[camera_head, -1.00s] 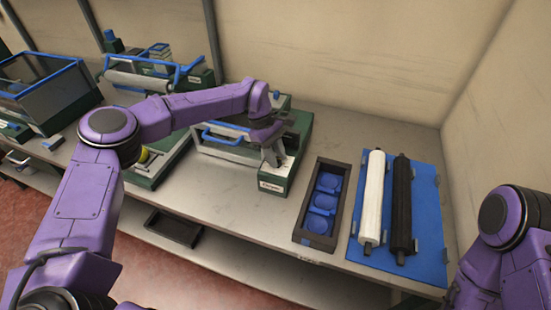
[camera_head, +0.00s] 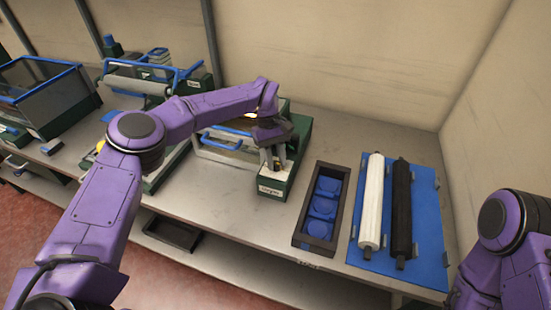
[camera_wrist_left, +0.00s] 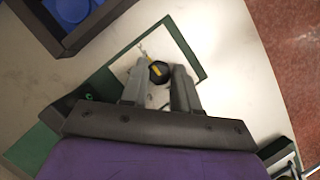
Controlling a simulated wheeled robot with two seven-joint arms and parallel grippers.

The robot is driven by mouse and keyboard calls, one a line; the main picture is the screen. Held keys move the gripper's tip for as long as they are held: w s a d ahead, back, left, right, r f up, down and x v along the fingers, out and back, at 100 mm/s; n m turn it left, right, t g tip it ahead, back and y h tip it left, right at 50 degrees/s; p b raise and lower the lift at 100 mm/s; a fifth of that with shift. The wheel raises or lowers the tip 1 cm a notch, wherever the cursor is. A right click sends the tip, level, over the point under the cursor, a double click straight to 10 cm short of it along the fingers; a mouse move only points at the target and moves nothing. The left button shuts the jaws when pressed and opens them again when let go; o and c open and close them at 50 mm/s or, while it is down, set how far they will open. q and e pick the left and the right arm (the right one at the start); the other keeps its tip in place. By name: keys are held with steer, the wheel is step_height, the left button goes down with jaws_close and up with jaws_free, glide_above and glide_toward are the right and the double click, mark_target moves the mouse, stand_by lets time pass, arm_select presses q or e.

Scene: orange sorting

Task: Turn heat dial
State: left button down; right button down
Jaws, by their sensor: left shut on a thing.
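The heat dial is a small black knob with a yellow mark (camera_wrist_left: 158,72), on the white top panel of a green machine (camera_head: 298,150). In the left wrist view it sits between the two fingertips of my left gripper (camera_wrist_left: 160,73). My left gripper (camera_head: 273,166) points down at the machine's front right corner in the head view and is shut on the dial. There the fingers largely hide the dial. My right arm shows at the right edge of the head view, but its gripper is out of frame.
A dark tray with blue round pieces (camera_head: 300,232) stands right of the machine. Beside it, a blue board (camera_head: 428,220) holds a white roller (camera_head: 370,200) and a black roller (camera_head: 401,210). Other machines stand to the left. The bench's back right is clear.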

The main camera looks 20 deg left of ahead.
arm_select(q)
steer(key=c, duration=0.9)
jaws_free()
steer(key=shift+f, duration=0.1)
steer(key=b+v, duration=0.1)
steer(key=v, duration=0.4)
steer(key=shift+w+f+b, duration=0.1)
steer(key=shift+b, duration=0.2)
steer(key=v, duration=0.5)
steer(key=shift+a+r, duration=0.15)
steer(key=shift+r, duration=0.2)
steer(key=shift+w, duration=0.1)
